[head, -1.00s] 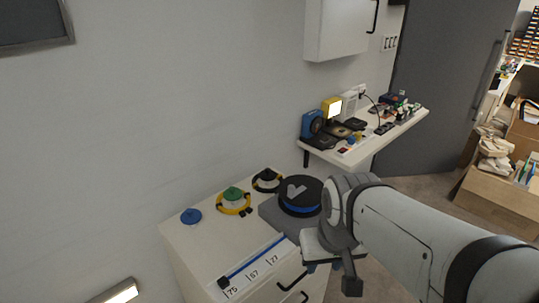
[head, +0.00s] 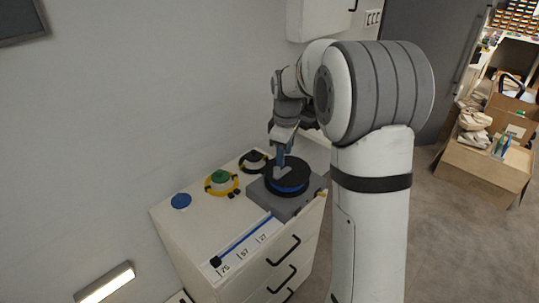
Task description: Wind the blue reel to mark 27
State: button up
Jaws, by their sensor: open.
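The blue reel (head: 298,174) is a black-topped disc with a blue band and a pale mark on top. It sits on a grey base (head: 285,205) on the white cabinet top. A blue strip (head: 240,240) runs from the base toward the front left and ends in a black block (head: 215,262) beside the label 75 (head: 225,268). Labels 57 (head: 243,254) and 27 (head: 262,238) lie nearer the reel. My gripper (head: 280,164) is open and points down over the reel's top, near the pale mark. I cannot tell whether its fingertips touch the reel.
A blue knob (head: 181,201), a green-topped yellow ring (head: 221,182) and a black ring piece (head: 253,161) stand along the cabinet's back edge by the wall. A wall cupboard (head: 318,18) hangs above. Open cartons (head: 484,165) stand at the right, with clear floor before them.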

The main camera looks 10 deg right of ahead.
aim_at(277, 168)
jog(key=w+f+n, duration=0.1)
jog(key=w+f, duration=0.1)
jog(key=w, duration=0.1)
jog(key=w+f+n+p, duration=0.1)
jog(key=w+f+n, duration=0.1)
jog(key=w, duration=0.1)
jog(key=w+f+n, duration=0.1)
jog(key=w+f, duration=0.1)
jog(key=w, duration=0.1)
jog(key=shift+g, duration=0.4)
jog(key=shift+w+f+n, duration=0.15)
jog(key=shift+f+n, duration=0.15)
notch_tip(277, 168, down, 7)
jog(key=shift+f+p, duration=0.15)
jog(key=shift+p, duration=0.55)
jog(key=shift+c, duration=0.5)
grip_shut()
jog(key=shift+a, duration=0.25)
jog(key=shift+d, duration=0.25)
